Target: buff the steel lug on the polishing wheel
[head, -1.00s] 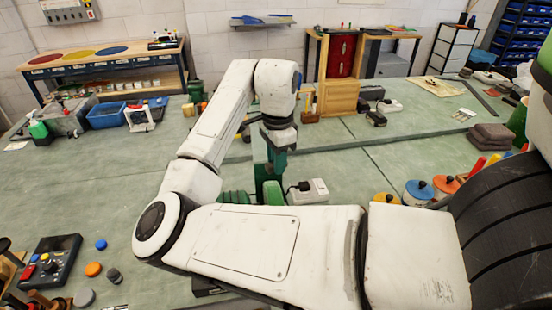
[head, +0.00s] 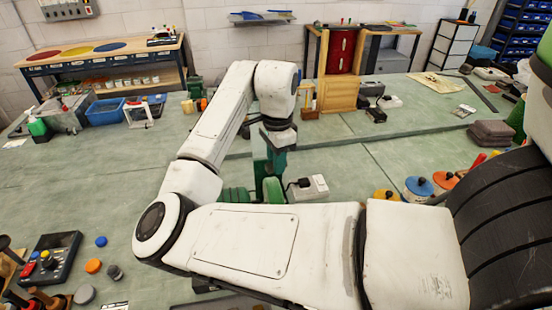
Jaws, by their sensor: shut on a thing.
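My gripper (head: 277,148) points down near the middle of the head view, at the end of my white arm. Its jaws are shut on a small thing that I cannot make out. A green machine with rounded housings (head: 273,189), which looks like the polishing machine, stands right below and behind the gripper. My forearm hides its lower part. The gripper overlaps the machine in the picture, so I cannot tell whether they touch. The steel lug and the wheel's working face cannot be made out.
A white box with a black plug (head: 308,187) stands right of the machine. Blue and orange lidded pots (head: 419,188) stand at the right. A wooden stand (head: 340,94) is behind. The left-middle bench is clear.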

